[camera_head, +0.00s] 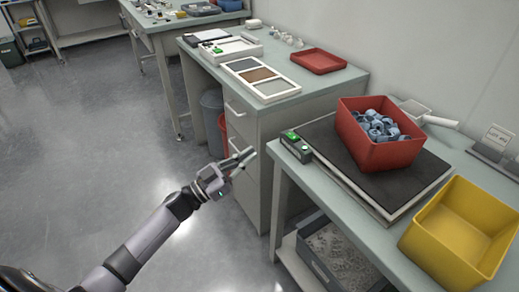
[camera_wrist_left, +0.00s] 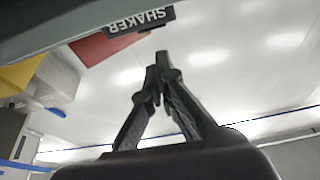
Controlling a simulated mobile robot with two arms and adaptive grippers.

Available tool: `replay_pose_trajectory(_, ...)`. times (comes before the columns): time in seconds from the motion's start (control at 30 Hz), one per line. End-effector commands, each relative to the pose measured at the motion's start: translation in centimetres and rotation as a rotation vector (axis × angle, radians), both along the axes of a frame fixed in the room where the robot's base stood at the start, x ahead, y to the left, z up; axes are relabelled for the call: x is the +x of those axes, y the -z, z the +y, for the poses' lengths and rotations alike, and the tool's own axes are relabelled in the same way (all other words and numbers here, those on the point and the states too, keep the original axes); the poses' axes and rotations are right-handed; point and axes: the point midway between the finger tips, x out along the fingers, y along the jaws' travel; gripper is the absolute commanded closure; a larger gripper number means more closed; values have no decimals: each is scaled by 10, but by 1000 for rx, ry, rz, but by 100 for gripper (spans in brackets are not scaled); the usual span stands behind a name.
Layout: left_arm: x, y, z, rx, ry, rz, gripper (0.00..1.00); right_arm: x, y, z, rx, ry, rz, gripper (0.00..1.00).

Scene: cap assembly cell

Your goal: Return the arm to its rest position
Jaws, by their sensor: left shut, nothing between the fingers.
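My left gripper (camera_head: 240,160) reaches in from the lower left in the head view. It is over the floor, in front of the drawer cabinet and left of the shaker table. In the left wrist view its fingers (camera_wrist_left: 161,58) meet at the tips and hold nothing. My right gripper does not show in either view.
A red bin (camera_head: 360,156) of blue-grey caps stands on a black shaker plate (camera_head: 325,142). An empty yellow bin (camera_head: 423,240) is at the table's front right. A cabinet (camera_head: 245,125) carries trays. A crate (camera_head: 318,262) sits below. The floor at left (camera_head: 90,150) is clear.

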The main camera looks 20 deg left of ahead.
Motion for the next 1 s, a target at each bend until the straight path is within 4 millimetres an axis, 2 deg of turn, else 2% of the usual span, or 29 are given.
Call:
replay_pose_trajectory(0.53, -2, 1, 2, 0, -1, 0, 100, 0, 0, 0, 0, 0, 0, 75)
replay_pose_trajectory(0.67, 1, 18, 6, -1, -52, 38, 100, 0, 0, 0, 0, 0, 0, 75)
replay_pose_trajectory(0.77, 4, 62, 15, 14, -175, 140, 100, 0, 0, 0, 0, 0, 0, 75)
replay_pose_trajectory(0.87, -2, 130, 26, 58, -330, 304, 100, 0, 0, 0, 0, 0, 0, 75)
replay_pose_trajectory(0.9, -9, 160, 30, 85, -386, 382, 100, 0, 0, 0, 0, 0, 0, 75)
replay_pose_trajectory(1.0, -36, 231, 35, 166, -493, 574, 100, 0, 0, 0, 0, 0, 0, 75)
